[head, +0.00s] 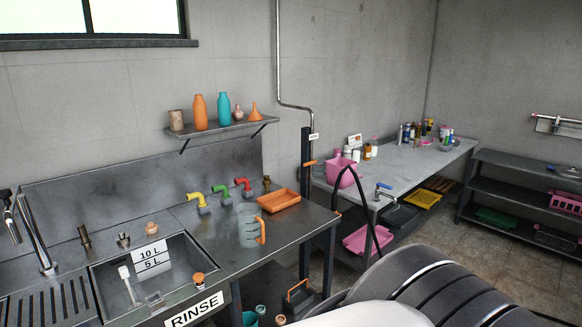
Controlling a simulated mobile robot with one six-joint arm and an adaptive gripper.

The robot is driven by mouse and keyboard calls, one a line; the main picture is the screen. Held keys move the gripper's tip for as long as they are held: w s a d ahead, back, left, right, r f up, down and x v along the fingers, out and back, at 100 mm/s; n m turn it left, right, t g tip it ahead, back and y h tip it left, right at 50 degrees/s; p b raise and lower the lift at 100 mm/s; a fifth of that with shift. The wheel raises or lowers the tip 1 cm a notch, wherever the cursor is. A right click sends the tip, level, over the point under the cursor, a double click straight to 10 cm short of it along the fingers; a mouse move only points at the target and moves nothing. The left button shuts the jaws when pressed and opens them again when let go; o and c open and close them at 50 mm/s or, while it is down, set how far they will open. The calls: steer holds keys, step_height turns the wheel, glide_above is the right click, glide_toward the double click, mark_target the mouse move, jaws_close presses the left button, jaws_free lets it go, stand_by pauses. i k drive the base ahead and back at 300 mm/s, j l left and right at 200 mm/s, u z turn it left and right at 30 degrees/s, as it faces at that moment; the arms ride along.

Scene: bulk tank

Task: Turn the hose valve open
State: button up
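No part is labelled as the hose valve. A small metal tap with a blue lever (384,186) sits at the near edge of the back table, and it is the likeliest match. A thin black hose-like line (366,200) arches beside it and drops in front of the table. I cannot tell whether the two are joined, or whether the lever is open or shut. My gripper is not in view.
The sink (185,282) with a RINSE label is at lower left. A clear jug (248,226) and an orange tray (279,201) stand on the counter. A pink bucket (341,172) is on the back table (425,165). A dark rounded body fills the lower right.

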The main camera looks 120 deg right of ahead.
mark_target(310, 163)
steer(key=z, duration=0.5)
steer(key=l+z, duration=0.15)
steer(key=z, duration=0.3)
steer(key=l+z, duration=0.1)
steer(key=z, duration=0.4)
steer(key=l+z, duration=0.1)
steer(key=z, duration=0.35)
steer(key=l+z, duration=0.1)
steer(key=z, duration=0.4)
steer(key=i+l+z, duration=0.2)
steer(key=l+z, duration=0.2)
steer(key=i+l+z, duration=0.55)
steer(key=z, duration=0.2)
steer(key=i+l+z, duration=0.25)
steer(key=z, duration=0.15)
steer(key=i+l+u, duration=0.1)
steer(key=i+l, duration=0.15)
steer(key=i, duration=0.15)
steer(key=l+u, duration=0.2)
steer(key=l, duration=0.2)
steer(key=k, duration=0.05)
